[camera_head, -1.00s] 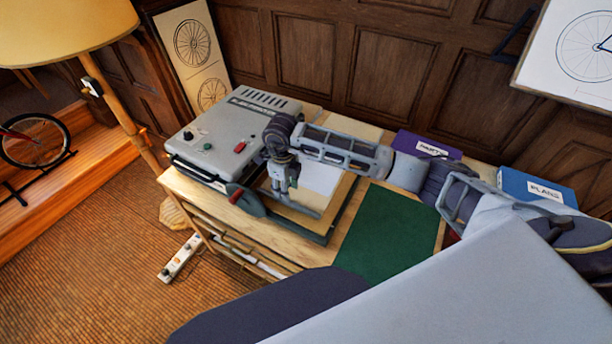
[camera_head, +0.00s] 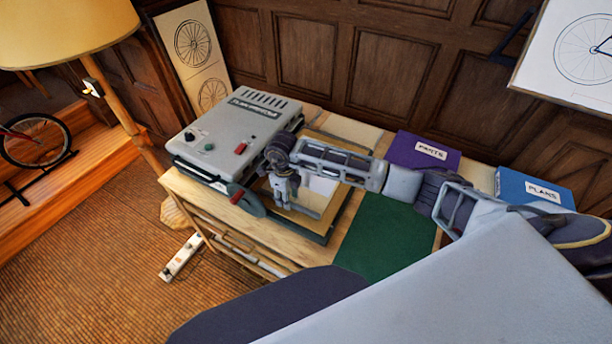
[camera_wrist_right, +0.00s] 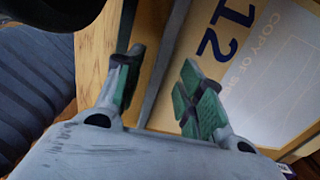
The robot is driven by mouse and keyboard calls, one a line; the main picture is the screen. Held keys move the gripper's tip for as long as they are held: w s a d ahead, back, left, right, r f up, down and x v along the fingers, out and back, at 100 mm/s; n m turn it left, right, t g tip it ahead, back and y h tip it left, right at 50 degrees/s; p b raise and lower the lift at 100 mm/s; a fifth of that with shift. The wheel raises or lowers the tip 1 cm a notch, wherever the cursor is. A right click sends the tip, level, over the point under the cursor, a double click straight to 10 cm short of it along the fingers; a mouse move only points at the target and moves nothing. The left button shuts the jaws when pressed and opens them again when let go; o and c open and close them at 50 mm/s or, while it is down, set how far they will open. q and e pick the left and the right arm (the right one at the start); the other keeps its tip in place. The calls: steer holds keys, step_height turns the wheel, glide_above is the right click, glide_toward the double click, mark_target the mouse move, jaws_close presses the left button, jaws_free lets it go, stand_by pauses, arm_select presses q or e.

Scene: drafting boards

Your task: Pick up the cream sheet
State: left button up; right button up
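A pale cream sheet (camera_head: 322,190) lies in a dark-edged tray or board on the desk, partly hidden by my right arm. The right wrist view shows a pale printed sheet (camera_wrist_right: 284,75), with "COPY OF" lettering and a large blue "12" beside it on a yellow-tan surface. My right gripper (camera_head: 284,203) is over the left part of this board, beside the grey machine. I cannot tell whether a finger touches the sheet. My left gripper is out of view.
The grey machine (camera_head: 228,128) with a red switch stands left of the board. A green mat (camera_head: 385,238) lies to the right. A purple PARTS binder (camera_head: 408,150) and a blue PLANS binder (camera_head: 522,187) are behind. A lamp (camera_head: 62,30) stands at the left.

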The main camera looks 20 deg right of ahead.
steer(key=shift+f, duration=1)
jaws_close()
